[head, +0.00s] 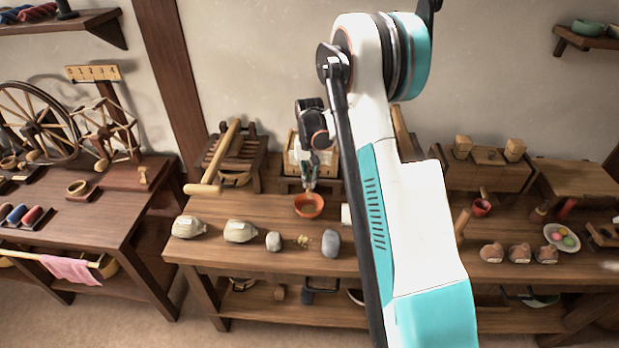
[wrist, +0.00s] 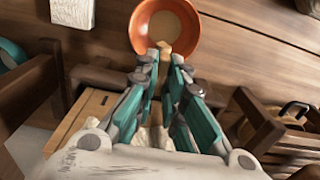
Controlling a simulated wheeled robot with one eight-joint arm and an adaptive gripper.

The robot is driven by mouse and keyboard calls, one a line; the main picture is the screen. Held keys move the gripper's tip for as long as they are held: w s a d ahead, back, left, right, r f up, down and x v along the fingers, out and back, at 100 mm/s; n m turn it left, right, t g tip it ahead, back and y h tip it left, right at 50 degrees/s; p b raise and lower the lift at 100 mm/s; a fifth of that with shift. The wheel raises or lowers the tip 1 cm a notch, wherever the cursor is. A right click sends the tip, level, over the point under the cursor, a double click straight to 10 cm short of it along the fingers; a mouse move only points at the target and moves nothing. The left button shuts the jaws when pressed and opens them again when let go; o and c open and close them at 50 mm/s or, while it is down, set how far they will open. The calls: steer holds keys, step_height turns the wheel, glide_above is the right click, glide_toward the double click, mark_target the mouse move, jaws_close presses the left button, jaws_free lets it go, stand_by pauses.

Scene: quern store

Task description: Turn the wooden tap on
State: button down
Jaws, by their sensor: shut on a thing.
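The wooden tap (wrist: 165,48) shows as a small tan piece between my fingertips in the wrist view; most of it is hidden by the fingers. My gripper (wrist: 165,58) is shut on it, and in the head view my gripper (head: 309,183) points down in front of a light wooden box on a stand (head: 296,166). An orange bowl (head: 309,205) stands on the bench just below and in front of the fingertips. It also shows in the wrist view (wrist: 143,30), with a brownish round area inside. I cannot tell how far the tap is turned.
The bench (head: 255,259) carries labelled sacks (head: 240,231), a grey stone (head: 331,243) and a slatted wooden rack (head: 233,155) with a long handle left of my gripper. A white block (head: 346,214) stands right of the bowl. My arm hides the bench's middle.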

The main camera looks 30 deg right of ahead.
mark_target(309, 179)
steer(key=c, duration=1.7)
jaws_free()
step_height(309, 179, up, 12)
